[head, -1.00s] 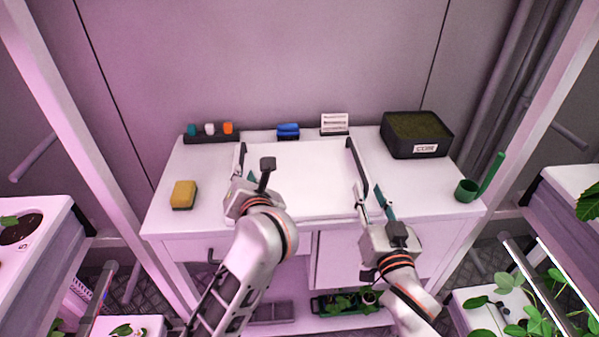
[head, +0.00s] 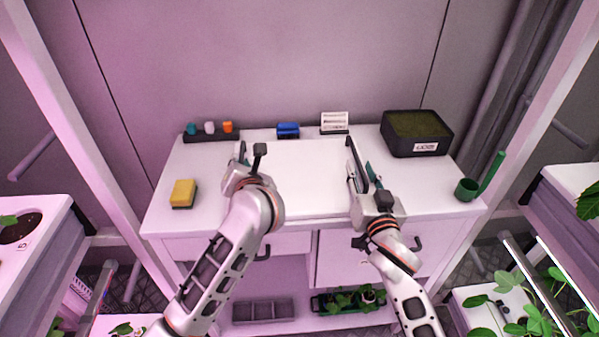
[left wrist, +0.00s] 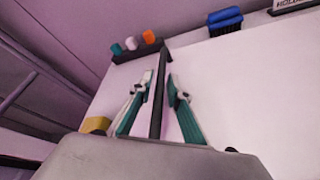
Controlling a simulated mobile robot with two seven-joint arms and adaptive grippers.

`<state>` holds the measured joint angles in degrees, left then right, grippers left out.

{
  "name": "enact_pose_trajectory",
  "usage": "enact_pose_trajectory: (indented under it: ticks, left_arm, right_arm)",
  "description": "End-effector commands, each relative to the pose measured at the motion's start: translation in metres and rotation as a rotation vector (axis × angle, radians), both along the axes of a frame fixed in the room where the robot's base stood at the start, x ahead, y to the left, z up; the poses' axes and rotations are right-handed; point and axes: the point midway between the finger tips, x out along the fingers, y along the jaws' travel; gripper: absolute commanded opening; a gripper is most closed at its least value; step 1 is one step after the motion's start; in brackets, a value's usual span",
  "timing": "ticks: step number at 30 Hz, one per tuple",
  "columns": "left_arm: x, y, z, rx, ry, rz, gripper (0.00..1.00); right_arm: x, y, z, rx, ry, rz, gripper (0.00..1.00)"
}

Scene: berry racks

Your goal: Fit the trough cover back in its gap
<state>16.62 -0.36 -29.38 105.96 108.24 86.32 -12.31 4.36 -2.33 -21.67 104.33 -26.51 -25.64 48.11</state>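A white flat panel or tray (head: 305,185) with a dark upright bar along each side lies on the bench; I cannot tell if it is the trough cover. No gap for a cover is clearly visible. My left gripper (left wrist: 157,92) is open, its green-padded fingers on either side of the left bar (left wrist: 158,115), seemingly apart from it. In the head view its fingers are mostly hidden. My right gripper (head: 361,175) is open at the right bar (head: 355,155), fingers seemingly on either side; contact cannot be told.
On the bench (head: 420,195) are a yellow sponge (head: 183,193), a dark rack with colored caps (head: 210,136), a blue item (head: 288,130), a small sign (head: 334,123), a black soil box (head: 417,134) and a green scoop (head: 468,189). Plant racks stand at both sides.

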Motion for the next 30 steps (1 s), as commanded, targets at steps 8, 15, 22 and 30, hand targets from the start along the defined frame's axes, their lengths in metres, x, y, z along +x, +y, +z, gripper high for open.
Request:
enact_pose_trajectory:
  ticks: [8,15,22,30]
  left_arm:
    - [0.0,0.0,0.0,0.0,0.0,0.0,0.0]
    - [0.0,0.0,0.001,0.0,-0.001,-0.001,0.0]
    - [0.0,0.0,0.009,0.0,-0.003,-0.001,0.0]
    - [0.0,0.0,0.034,0.0,-0.006,0.0,0.0]
  right_arm:
    - [0.0,0.0,0.0,0.0,0.0,0.0,0.0]
    - [0.0,0.0,0.001,0.0,-0.001,0.0,0.0]
    - [0.0,0.0,0.01,0.001,-0.004,0.0,0.0]
    - [0.0,0.0,0.034,0.0,-0.007,0.0,0.0]
